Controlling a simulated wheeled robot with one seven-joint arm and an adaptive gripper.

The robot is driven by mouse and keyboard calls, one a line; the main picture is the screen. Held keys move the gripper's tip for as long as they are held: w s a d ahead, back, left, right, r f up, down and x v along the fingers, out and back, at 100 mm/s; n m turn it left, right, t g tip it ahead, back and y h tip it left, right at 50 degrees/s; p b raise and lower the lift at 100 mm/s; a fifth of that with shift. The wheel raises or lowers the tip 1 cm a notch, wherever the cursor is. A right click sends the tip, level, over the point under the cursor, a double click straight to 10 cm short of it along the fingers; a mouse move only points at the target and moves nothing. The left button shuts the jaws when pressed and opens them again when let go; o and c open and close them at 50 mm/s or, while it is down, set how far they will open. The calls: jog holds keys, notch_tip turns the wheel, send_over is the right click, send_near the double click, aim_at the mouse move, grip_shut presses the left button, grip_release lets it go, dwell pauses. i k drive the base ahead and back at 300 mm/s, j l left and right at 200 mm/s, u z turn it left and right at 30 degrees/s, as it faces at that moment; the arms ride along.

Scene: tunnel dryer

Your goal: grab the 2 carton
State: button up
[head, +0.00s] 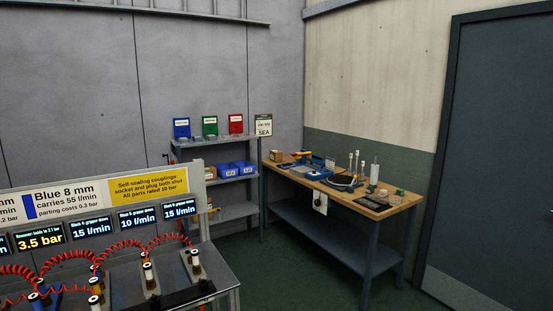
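No carton with a readable "2" shows in the head view. A small brown box (277,156), perhaps a carton, sits at the left end of the wooden-topped workbench (391,210). Its marking is too small to read. Another small brownish item (303,153) lies just right of it, too small to identify. My gripper is not in view.
A grey shelf rack (237,211) holds blue bins (227,170) and coloured boxes. A station with red coiled hoses (112,250) and pressure displays (133,221) fills the lower left. Tools crowd the bench. Green floor (300,285) is clear between station and bench. A dark door (500,150) stands right.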

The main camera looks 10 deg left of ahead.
aim_at(275, 156)
jog(key=i+z, duration=0.25)
jog(key=i, duration=0.85)
jog(key=i+u, duration=0.25)
jog(key=i, duration=0.25)
jog(key=i+u, duration=0.2)
jog(key=i, duration=0.35)
jog(key=i+l+u, duration=0.25)
jog(key=i, duration=0.25)
jog(key=i+l+u, duration=0.2)
jog(key=i, duration=0.3)
jog(key=i+l+u, duration=0.25)
jog(key=i, duration=0.25)
jog(key=i+j+u, duration=0.1)
jog(key=i+u, duration=0.2)
jog(key=i, duration=1.8)
jog(key=i+l+z, duration=0.1)
jog(key=i+z, duration=0.6)
jog(key=i, duration=0.2)
jog(key=i+j+z, duration=0.15)
jog(key=i+z, duration=0.25)
jog(key=i+j+z, duration=0.7)
jog(key=i, duration=0.15)
